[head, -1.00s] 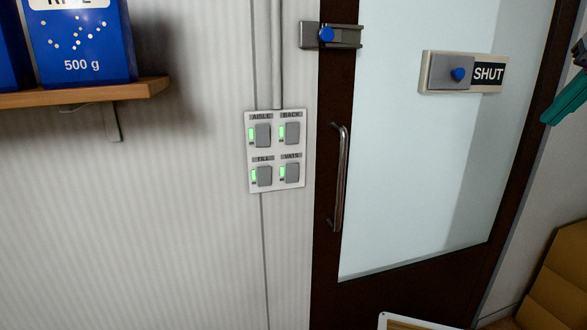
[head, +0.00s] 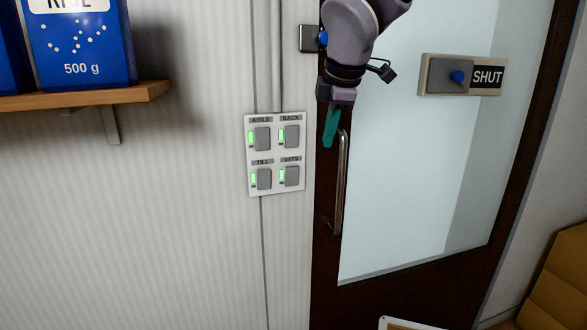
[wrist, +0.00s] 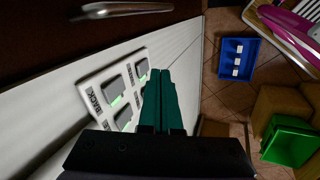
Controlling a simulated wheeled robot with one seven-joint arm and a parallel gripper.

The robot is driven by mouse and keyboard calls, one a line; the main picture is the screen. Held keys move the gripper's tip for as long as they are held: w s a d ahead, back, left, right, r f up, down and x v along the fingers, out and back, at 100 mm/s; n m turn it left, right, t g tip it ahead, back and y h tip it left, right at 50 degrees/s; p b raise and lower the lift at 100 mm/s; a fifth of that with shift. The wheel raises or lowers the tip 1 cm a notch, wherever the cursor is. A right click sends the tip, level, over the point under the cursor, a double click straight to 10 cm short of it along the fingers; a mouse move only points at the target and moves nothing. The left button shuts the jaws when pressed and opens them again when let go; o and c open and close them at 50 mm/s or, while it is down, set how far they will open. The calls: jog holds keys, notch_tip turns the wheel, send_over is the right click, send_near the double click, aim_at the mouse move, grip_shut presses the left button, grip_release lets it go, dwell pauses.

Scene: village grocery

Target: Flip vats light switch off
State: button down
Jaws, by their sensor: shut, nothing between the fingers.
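The white switch panel (head: 277,154) is on the wall left of the door, with switches labelled AISLE, BACK, TILL and VATS. The VATS switch (head: 292,176) is at the lower right, and a green light glows at its left side. The other switches also show green lights. My gripper (head: 329,132) is up and to the right of the panel, in front of the door frame, with its teal fingers shut and empty. In the wrist view the shut fingers (wrist: 161,85) partly cover the panel (wrist: 109,86); the VATS label cannot be read there.
The door handle (head: 341,182) is close below and right of my gripper. A shelf (head: 85,95) with a blue 500 g box (head: 78,45) is at the left. A SHUT sign slider (head: 458,76) is on the door. A blue tray (wrist: 237,60) and green crate (wrist: 289,141) are on the floor.

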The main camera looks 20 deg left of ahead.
aim_at(294, 168)
jog(key=a, duration=0.1)
jog(key=s+a+f+n, duration=0.1)
jog(key=a, duration=0.1)
jog(key=s+a+n, duration=0.1)
jog(key=shift+s+a+f, duration=0.2)
jog(key=shift+s+f, duration=0.05)
jog(key=shift+f, duration=0.1)
jog(key=shift+f, duration=0.15)
jog(key=w+a+f, duration=0.1)
jog(key=w+f, duration=0.1)
jog(key=w+a+f, duration=0.1)
jog(key=w+f, duration=0.1)
jog(key=f, duration=0.1)
jog(key=w+a+f, duration=0.1)
jog(key=a+f, duration=0.1)
jog(key=f, duration=0.1)
jog(key=shift+w+f, duration=0.25)
jog(key=shift+w, duration=0.15)
jog(key=shift+w+a+r, duration=0.1)
jog(key=shift+w+a, duration=0.25)
jog(key=shift+w, duration=0.05)
